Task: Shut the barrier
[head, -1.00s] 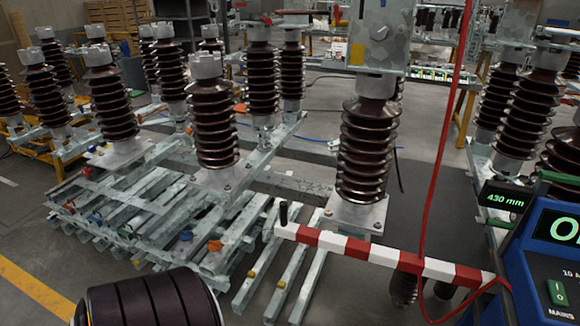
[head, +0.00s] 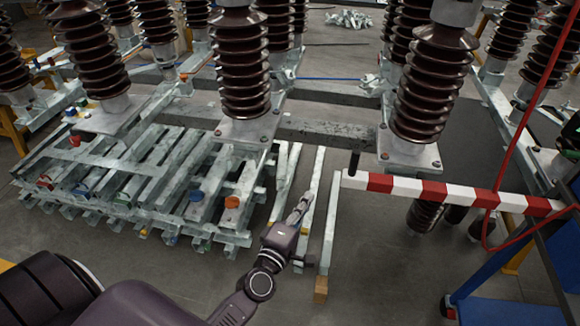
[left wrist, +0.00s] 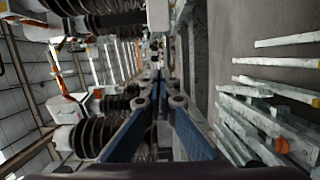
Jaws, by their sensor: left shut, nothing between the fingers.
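The barrier (head: 455,193) is a red-and-white striped bar in the right half of the head view. It lies roughly level, with a short upright black handle (head: 354,161) at its left end. Its right end reaches the blue cart. My left gripper (head: 304,203) is shut and empty, to the left of the barrier's handle end and apart from it. Its shut fingers (left wrist: 160,85) also show in the left wrist view, pointing away among insulators. I cannot make out the barrier in that view. My right gripper is not in view.
Brown ribbed insulators (head: 432,85) stand on metal frames behind the barrier. A stack of galvanized steel bars (head: 130,185) lies at left. A red cable (head: 530,110) hangs across the barrier's right part. A blue cart (head: 500,295) stands at right.

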